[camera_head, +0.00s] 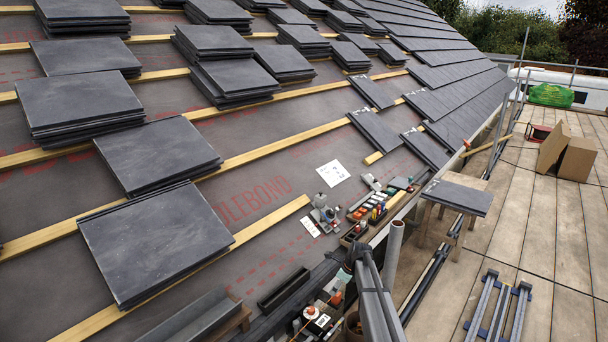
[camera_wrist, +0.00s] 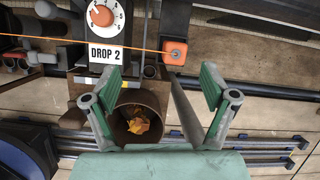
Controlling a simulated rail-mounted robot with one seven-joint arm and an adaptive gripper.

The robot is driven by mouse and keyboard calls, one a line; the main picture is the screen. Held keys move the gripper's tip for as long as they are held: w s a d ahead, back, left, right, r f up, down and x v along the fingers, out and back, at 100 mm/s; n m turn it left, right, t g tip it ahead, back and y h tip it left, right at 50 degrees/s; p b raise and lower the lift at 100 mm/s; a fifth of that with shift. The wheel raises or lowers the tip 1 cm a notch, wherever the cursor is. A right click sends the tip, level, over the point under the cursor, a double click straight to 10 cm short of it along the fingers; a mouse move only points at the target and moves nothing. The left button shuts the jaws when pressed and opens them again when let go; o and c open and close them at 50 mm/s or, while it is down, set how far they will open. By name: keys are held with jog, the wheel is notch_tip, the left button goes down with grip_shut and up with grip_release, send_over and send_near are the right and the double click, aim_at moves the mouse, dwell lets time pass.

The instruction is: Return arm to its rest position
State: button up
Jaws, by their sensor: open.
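My gripper (camera_wrist: 160,95) shows in the wrist view with its two green-padded fingers spread wide apart. Nothing is held between them. Beyond the fingers is an open brown pipe or pot (camera_wrist: 138,117) with orange and yellow leaf-like scraps inside. Above it is a panel with an orange dial (camera_wrist: 102,16) and a label reading "DROP 2" (camera_wrist: 106,54). I cannot make out my gripper in the head view, and the arm's rest position is not marked in either view.
An orange line runs to a small orange block (camera_wrist: 174,52) near the fingers. In the head view, slate stacks (camera_head: 165,240) lie on the battened roof, and a toolbox (camera_head: 375,212) sits near the eaves. The scaffold boards (camera_head: 535,220) are partly clear.

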jog(key=s+n, duration=0.3)
jog(key=s, duration=0.4)
jog(key=s+f+n+g+h, duration=0.1)
jog(key=s+n, duration=0.3)
jog(key=s, duration=0.3)
jog(key=s+n, duration=0.4)
jog(key=s, duration=0.2)
jog(key=shift+s+a+f, duration=0.3)
jog(key=shift+s+a, duration=0.1)
jog(key=s+d+n+g+h, duration=0.1)
jog(key=s+n+g+h, duration=0.1)
jog(key=s+n, duration=1.55)
jog(key=s+f+m+g+p, duration=0.25)
jog(key=s+f+p, duration=0.2)
jog(key=s, duration=1.15)
jog(key=s+f+m+g+p, duration=0.2)
jog(key=s+f+g+p, duration=0.25)
jog(key=s, duration=1.15)
notch_tip(320, 180, down, 14)
jog(key=s+g+b, duration=0.1)
jog(key=s+b, duration=0.2)
jog(key=b, duration=1.4)
jog(key=shift+f+g, duration=0.25)
jog(key=shift+g, duration=0.15)
jog(key=shift+w, duration=0.1)
